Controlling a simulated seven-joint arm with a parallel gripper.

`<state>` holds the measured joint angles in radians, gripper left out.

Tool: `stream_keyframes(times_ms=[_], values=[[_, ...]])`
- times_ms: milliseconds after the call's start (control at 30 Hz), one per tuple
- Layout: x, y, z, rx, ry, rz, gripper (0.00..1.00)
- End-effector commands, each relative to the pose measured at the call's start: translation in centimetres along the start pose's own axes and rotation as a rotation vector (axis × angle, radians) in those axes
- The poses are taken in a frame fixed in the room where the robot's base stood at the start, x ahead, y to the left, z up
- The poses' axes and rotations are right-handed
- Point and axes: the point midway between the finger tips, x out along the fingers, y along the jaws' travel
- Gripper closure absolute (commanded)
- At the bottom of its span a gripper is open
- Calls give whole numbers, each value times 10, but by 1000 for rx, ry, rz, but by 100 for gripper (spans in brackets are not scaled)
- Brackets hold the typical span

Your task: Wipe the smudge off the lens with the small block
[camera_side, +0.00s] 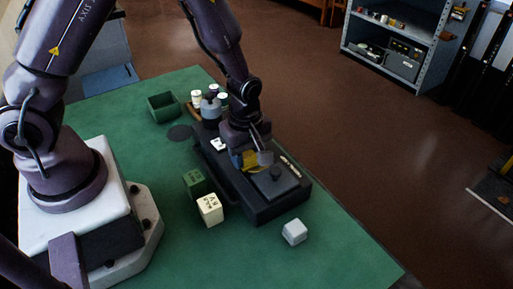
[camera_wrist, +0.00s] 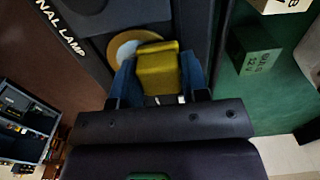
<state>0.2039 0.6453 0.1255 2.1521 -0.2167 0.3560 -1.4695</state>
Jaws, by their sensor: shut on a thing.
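My gripper (camera_wrist: 158,82) is shut on a small yellow block (camera_wrist: 158,70), with one blue finger on each side. I cannot pick out the smudge for certain. In the side view my gripper (camera_side: 256,160) is low over the dark case (camera_side: 262,208), with yellow showing at the fingers; the lens is mostly hidden there.
A dark square lid with a knob (camera_side: 275,176) is on the case's near end. A green lettered block (camera_side: 195,183), a cream lettered block (camera_side: 210,210) and a pale grey block (camera_side: 294,232) stand nearby. A green open box (camera_side: 164,107) and small jars (camera_side: 197,98) are behind.

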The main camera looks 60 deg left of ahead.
Motion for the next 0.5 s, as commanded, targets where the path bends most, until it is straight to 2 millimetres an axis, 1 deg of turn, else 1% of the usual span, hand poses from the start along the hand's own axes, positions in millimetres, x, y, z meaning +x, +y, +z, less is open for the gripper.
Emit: stream_keyframes(times_ms=[67,500], values=[[0,-8,0,0,0,0,77],[0,33,0,0,0,1,77]])
